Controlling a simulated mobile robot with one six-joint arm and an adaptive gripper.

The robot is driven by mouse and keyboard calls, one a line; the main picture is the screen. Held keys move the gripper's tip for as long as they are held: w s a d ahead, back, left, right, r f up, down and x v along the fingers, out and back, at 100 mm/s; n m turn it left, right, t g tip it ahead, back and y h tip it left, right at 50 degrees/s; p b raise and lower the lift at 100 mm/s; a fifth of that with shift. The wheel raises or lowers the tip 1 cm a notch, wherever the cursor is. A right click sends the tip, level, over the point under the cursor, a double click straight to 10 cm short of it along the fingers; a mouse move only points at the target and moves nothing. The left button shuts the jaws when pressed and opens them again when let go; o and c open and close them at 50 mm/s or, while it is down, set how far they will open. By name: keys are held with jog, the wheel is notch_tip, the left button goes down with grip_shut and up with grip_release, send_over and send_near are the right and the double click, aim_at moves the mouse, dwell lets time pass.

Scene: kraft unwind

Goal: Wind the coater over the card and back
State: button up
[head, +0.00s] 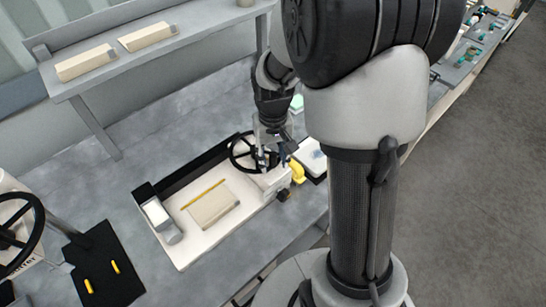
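The coater is a white flat bed (183,254) on the grey bench. A beige card (215,208) lies on the bed, with a thin yellow strip (203,194) along its far side. A grey and white block-like part (160,219) stands at the bed's left end. A black handwheel (235,147) is at the right end, by a white housing (272,181). My gripper (268,159) points down at the right side of this wheel. Its fingers are small and partly hidden, so I cannot tell whether they hold the rim.
A yellow curved part (297,171) and a pale pad on a dark tray (311,158) are right of the coater. A black plate (104,266) and another black wheel (14,236) are at left. A raised shelf (187,33) holds two beige blocks.

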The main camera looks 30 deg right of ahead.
jog(key=shift+c, duration=0.4)
grip_shut()
dwell(0.4)
